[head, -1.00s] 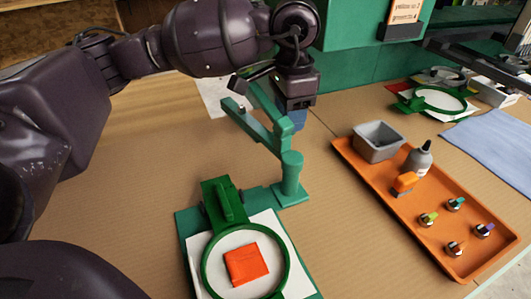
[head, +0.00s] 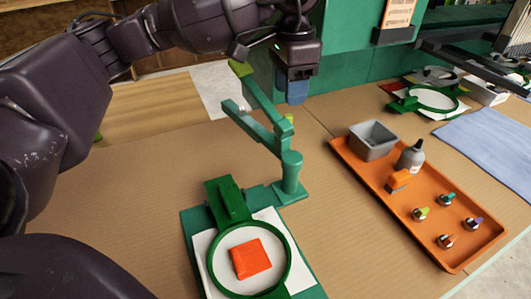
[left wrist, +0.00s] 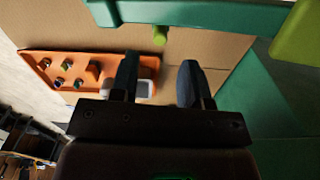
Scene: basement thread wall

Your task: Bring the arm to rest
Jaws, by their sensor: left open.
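My left arm comes in from the left of the head view and crosses the top. My left gripper (head: 296,84) hangs above the bench behind the green swing-arm stand (head: 290,172), apart from it as far as I can tell. In the left wrist view the two fingers (left wrist: 158,82) are spread with nothing between them. The green arm of the stand crosses the top of the left wrist view (left wrist: 190,14). My right gripper is in neither view.
A green hoop (head: 286,262) frames white cloth with an orange-red square (head: 251,259). An orange tray (head: 386,215) holds a grey bin (head: 373,140), a bottle (head: 411,156) and several small knobbed pieces. A blue cloth (head: 490,135) lies right. Bare bench shows at left front.

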